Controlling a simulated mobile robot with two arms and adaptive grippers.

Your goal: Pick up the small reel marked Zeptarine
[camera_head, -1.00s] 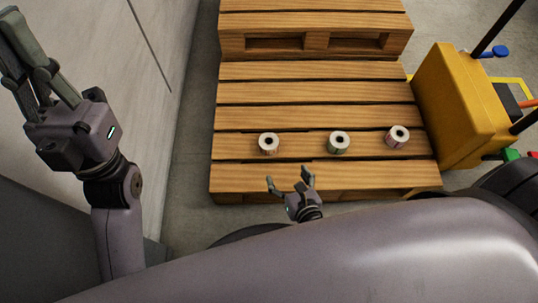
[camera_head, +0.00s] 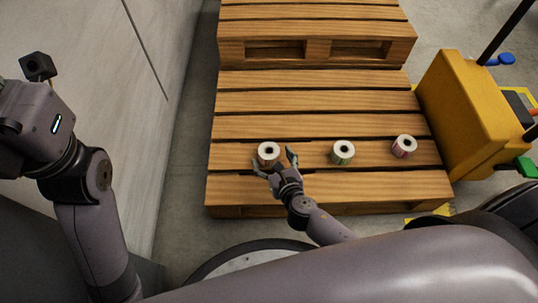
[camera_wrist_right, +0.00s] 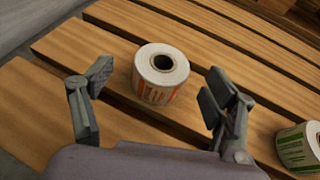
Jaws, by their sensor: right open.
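Three small white label reels stand on the wooden pallet. The left reel (camera_head: 268,159) has orange print in the right wrist view (camera_wrist_right: 154,90). The middle reel (camera_head: 343,157) has green print and partly shows at the right edge of the wrist view (camera_wrist_right: 297,148). The right reel (camera_head: 403,150) has reddish print. I cannot read the name Zeptarine on any of them. My right gripper (camera_head: 274,159) is open, with its fingers on either side of the near part of the left reel, apart from it in the wrist view. My left gripper (camera_head: 36,85) is at the far left; its fingers are mostly out of view.
The pallet (camera_head: 320,188) has gaps between its slats. A higher pallet stack (camera_head: 315,30) stands behind. A yellow machine (camera_head: 465,105) stands on the right, and a grey panel (camera_head: 110,100) on the left. The pallet behind the reels is clear.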

